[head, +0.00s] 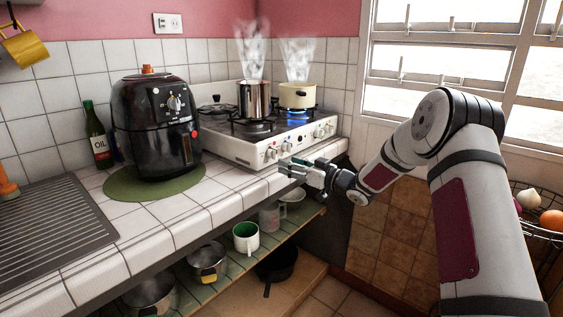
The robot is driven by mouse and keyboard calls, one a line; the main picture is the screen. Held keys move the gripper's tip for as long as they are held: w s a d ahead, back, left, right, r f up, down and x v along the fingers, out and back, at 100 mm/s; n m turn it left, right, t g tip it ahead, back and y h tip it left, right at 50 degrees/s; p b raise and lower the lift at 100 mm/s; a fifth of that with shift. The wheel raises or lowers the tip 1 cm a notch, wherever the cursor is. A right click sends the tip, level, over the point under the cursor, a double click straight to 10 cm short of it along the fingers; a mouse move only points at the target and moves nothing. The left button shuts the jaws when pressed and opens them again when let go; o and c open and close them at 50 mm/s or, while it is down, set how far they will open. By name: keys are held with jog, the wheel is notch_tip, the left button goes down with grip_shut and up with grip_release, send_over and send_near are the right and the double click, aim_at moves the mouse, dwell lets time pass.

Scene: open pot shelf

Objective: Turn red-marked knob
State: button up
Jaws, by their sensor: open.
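The white gas stove (237,150) stands on the tiled counter, with a row of knobs on its front panel. A left pair of knobs (270,154) and a right pair (319,132) show. Small reddish marks show on the panel, but I cannot tell which knob is the red-marked one. The black air fryer (150,135) also has a dial (175,103) and a small red spot low on its right side. My gripper (284,168) is open and empty, in front of the stove's lower front edge. It appears apart from the knobs.
A steaming steel pot (254,98) and a steaming cream pot (297,95) stand on the stove, with blue flame under the cream one. An oil bottle (98,138) stands left of the fryer. A slatted shelf (220,268) below holds pots and cups.

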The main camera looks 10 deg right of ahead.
jog(key=v, duration=0.6)
dwell(0.3)
